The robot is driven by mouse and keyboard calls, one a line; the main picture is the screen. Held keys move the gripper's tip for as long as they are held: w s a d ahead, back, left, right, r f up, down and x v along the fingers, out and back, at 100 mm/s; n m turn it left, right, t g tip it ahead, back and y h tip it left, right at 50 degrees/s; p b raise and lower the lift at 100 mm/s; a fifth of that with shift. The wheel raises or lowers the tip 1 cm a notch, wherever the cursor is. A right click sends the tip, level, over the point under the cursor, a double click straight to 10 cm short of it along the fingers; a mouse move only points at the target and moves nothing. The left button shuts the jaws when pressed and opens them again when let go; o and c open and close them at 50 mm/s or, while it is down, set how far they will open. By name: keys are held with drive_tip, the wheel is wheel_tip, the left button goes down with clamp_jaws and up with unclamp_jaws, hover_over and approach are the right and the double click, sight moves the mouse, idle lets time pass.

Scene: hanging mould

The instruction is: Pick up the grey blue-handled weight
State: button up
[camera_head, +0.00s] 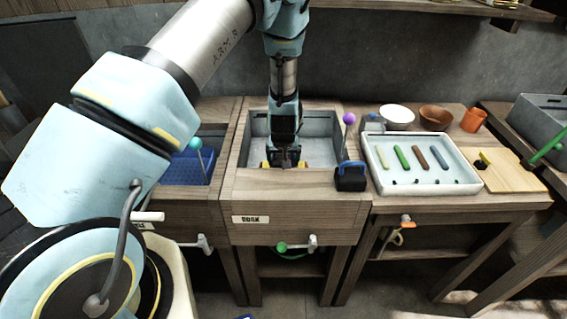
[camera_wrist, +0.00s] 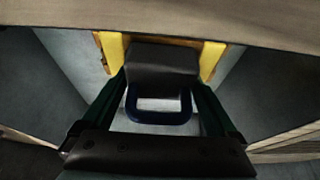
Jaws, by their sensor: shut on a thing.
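The grey weight (camera_wrist: 162,62) with its blue handle (camera_wrist: 158,117) shows in the wrist view, between the fingers of my gripper (camera_wrist: 160,90). The fingers are shut on it, one on each side of the handle. A yellow bracket-like piece (camera_wrist: 112,55) stands to its left and another (camera_wrist: 211,60) to its right. In the head view my gripper (camera_head: 286,158) points down at the front of the grey basin marked "SOAK"; the held weight is mostly hidden there. A second, black weight (camera_head: 350,181) with a blue handle sits on the bench's front right corner.
The basin (camera_head: 320,128) has walls around my gripper. A purple-ball stick (camera_head: 349,119) rises at its right. A white tray (camera_head: 460,182) with several coloured bars lies further right, with bowls (camera_head: 397,114) behind. A blue bin (camera_head: 185,170) stands left.

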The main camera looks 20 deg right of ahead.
clamp_jaws()
drive_tip(key=shift+r, duration=0.15)
